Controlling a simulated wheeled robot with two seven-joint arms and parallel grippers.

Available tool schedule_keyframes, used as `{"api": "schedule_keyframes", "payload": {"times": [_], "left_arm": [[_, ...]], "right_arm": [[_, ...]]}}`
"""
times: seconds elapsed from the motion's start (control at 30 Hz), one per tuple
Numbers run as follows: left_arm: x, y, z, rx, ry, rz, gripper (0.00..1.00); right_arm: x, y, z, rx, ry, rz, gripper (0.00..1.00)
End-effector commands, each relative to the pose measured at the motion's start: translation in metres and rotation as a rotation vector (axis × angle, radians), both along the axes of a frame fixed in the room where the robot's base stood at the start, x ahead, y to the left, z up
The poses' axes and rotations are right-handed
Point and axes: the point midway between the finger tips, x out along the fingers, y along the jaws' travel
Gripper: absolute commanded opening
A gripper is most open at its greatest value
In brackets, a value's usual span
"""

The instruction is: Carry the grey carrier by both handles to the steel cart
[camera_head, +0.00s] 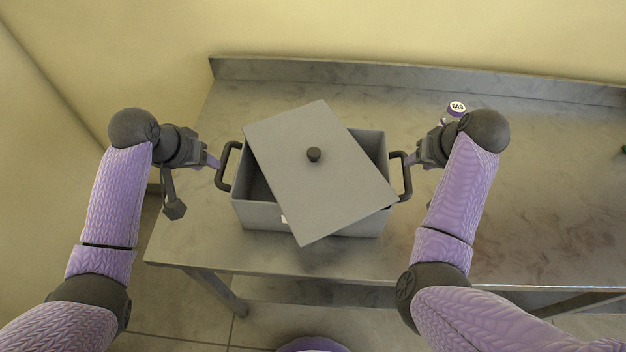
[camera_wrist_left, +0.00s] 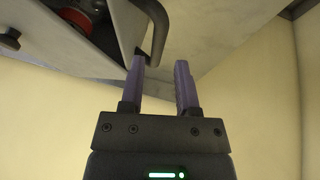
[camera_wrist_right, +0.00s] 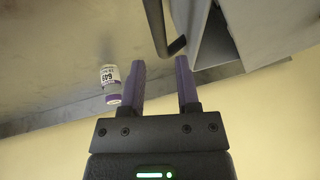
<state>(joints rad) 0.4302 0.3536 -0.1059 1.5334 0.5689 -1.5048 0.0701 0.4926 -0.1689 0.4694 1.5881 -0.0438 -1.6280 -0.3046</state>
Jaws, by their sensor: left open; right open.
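The grey carrier (camera_head: 262,216) stands on a steel bench, its lid (camera_head: 330,195) with a dark knob lying askew across the top. It has a dark left handle (camera_head: 222,168) and a dark right handle (camera_head: 407,178). My left gripper (camera_head: 213,162) is open beside the left handle; in the left wrist view the handle (camera_wrist_left: 161,30) reaches down to the open fingertips (camera_wrist_left: 160,65). My right gripper (camera_head: 414,158) is open beside the right handle; in the right wrist view the handle (camera_wrist_right: 155,22) ends just ahead of the fingertips (camera_wrist_right: 162,62). No separate steel cart is recognisable.
The steel bench (camera_head: 540,190) has a raised back edge and free room to the right. A small white-and-purple labelled vial (camera_head: 456,107) stands behind my right gripper; it also shows in the right wrist view (camera_wrist_right: 111,84). Something red (camera_wrist_left: 66,20) shows inside the carrier.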

Motion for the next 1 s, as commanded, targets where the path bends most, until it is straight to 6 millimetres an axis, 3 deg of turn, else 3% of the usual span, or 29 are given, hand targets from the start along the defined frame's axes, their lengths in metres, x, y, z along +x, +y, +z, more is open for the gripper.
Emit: {"api": "schedule_keyframes", "payload": {"times": [0.2, 0.4, 0.83, 1.0], "left_arm": [[0.015, -0.01, -0.039, -0.002, 0.004, 0.0, 0.41], [0.026, -0.015, -0.065, 0.0, 0.001, 0.001, 0.41], [0.03, -0.018, -0.075, 0.003, -0.001, -0.001, 0.41], [0.03, -0.018, -0.075, 0.002, 0.0, 0.0, 0.07]], "right_arm": [[0.016, 0.006, -0.039, 0.001, 0.005, 0.001, 0.41], [0.028, 0.011, -0.066, 0.0, 0.002, 0.001, 0.41], [0.033, 0.012, -0.076, -0.001, -0.001, 0.0, 0.41], [0.033, 0.012, -0.075, -0.001, 0.0, 0.001, 0.07]]}}
